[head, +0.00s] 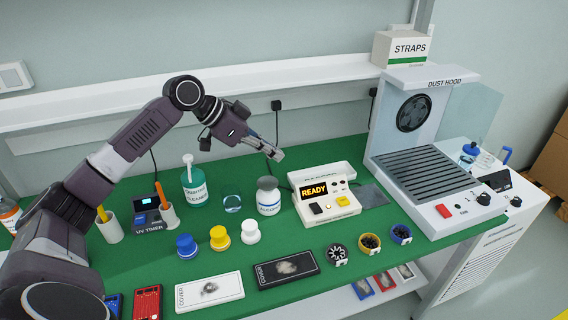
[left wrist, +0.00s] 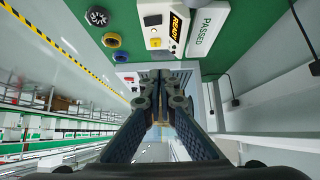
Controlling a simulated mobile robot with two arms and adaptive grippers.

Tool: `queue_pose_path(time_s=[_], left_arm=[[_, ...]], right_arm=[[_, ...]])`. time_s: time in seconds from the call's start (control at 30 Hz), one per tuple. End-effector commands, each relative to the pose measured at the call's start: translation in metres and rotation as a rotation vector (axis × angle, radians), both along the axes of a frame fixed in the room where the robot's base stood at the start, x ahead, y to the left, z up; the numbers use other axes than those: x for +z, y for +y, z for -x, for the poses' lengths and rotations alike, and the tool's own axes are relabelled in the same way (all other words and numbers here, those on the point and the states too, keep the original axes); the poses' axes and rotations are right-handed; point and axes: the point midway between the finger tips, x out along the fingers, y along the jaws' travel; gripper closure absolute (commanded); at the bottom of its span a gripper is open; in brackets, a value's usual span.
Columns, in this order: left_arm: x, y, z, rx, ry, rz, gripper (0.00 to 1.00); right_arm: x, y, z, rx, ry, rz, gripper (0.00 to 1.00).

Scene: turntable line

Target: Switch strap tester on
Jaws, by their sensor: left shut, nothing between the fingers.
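The strap tester (head: 330,208) is a small white box on the green mat, with a lit display reading READY, a black pad and a yellow button on its top. In the left wrist view the tester (left wrist: 146,37) is at the top, with READY lit in orange beside the yellow button. My left gripper (head: 280,156) is shut and empty, in the air behind and to the left of the tester, apart from it. In the left wrist view its fingers (left wrist: 160,78) meet below the tester in the picture. My right gripper is not in view.
A white PASSED tray (left wrist: 208,28) stands behind the tester. The dust hood (head: 430,175) stands to the right. Several small cups, including a blue one (head: 401,234), and colored knobs stand in front.

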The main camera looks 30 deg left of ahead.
Motion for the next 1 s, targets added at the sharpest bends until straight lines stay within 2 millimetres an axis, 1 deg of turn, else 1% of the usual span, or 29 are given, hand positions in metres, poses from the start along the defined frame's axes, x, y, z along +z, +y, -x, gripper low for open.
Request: queue_pose_path(time_s=[0.03,0.1,0.2,0.33,0.5,1.0], left_arm=[[0.005,0.007,0.005,0.003,-0.003,-0.003,1.00],[0.014,0.014,0.011,0.001,-0.002,-0.002,1.00],[0.025,0.021,0.018,0.001,-0.001,-0.002,1.00],[0.033,0.026,0.023,0.001,-0.001,0.000,1.00],[0.036,0.027,0.025,-0.001,0.000,0.001,1.00],[0.036,0.027,0.024,0.000,-0.001,0.001,1.00]], right_arm=[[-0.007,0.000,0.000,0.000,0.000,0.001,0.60],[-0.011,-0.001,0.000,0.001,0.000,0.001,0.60],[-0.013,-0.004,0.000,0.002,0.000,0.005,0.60],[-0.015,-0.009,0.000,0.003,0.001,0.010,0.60],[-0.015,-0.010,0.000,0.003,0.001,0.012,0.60],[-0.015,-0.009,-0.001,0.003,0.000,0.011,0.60]])
